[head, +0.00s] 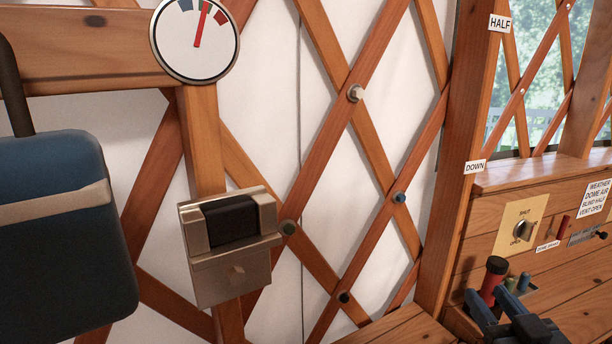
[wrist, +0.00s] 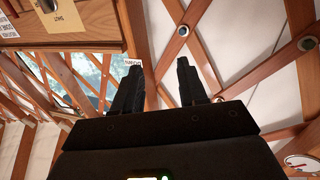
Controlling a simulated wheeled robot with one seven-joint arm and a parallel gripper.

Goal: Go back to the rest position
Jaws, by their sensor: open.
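My gripper (head: 488,296) shows at the bottom right of the head view, low in front of the wooden panel. In the wrist view my gripper (wrist: 158,66) has two black fingers apart, with nothing between them. Beyond its fingers are the white wall and the crossed lattice slats. In the head view a red cylinder with a dark cap (head: 493,278) stands close behind the fingers, beside short green and blue cylinders. I cannot tell whether the fingers touch any of them.
The wooden panel (head: 480,222) carries a shut/open knob (head: 523,230) and a red lever (head: 559,230). A wall box (head: 232,270) and a round dial (head: 196,40) are on the left. A blue padded item (head: 60,240) hangs far left. Pegs (head: 355,93) stick out of the lattice.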

